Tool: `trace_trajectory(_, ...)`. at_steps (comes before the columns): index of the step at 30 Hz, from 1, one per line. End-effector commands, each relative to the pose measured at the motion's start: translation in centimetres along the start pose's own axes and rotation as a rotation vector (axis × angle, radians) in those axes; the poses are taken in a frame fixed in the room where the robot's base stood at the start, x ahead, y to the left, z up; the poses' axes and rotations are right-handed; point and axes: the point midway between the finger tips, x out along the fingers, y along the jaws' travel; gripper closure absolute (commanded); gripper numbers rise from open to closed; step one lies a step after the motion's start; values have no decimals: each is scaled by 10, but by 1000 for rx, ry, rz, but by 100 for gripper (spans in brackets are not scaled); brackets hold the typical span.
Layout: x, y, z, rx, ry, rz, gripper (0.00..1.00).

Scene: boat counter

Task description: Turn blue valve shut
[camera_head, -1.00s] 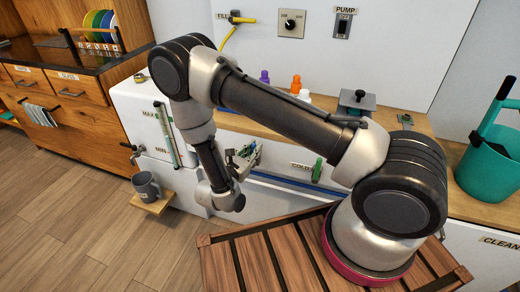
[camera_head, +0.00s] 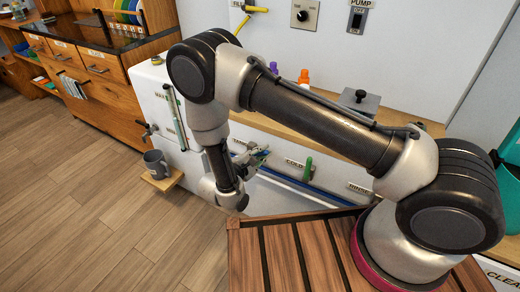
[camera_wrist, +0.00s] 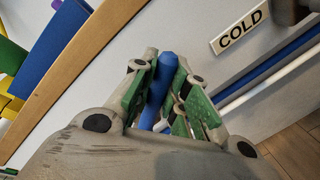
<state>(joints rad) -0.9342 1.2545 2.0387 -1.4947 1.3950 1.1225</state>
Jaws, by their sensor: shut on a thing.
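The blue valve handle (camera_wrist: 164,78) is a blue lever seen in the wrist view, between the green-padded fingers of my gripper (camera_wrist: 163,95). The fingers are shut on it, with a pad on each side. Its lower end and the valve body are hidden behind the fingers and the palm. In the head view my gripper (camera_head: 252,157) is at the white counter front, left of the COLD label (camera_head: 297,164). The blue handle cannot be made out clearly there.
A green handle (camera_head: 308,168) stands right of the COLD label. A long blue pipe (camera_head: 285,181) runs along the front below. A grey mug (camera_head: 156,164) sits on a small wooden shelf at left. A slatted wooden crate (camera_head: 285,254) is beneath my arm base. The floor at left is clear.

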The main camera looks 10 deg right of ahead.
Motion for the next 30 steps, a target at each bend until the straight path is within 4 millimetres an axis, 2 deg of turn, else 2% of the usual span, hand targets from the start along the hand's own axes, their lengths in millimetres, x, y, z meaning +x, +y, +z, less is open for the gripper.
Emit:
trace_trajectory(15, 7, -33, -6, 423, 84, -2, 100)
trace_trajectory(30, 9, -43, -13, 590, 117, -1, 100)
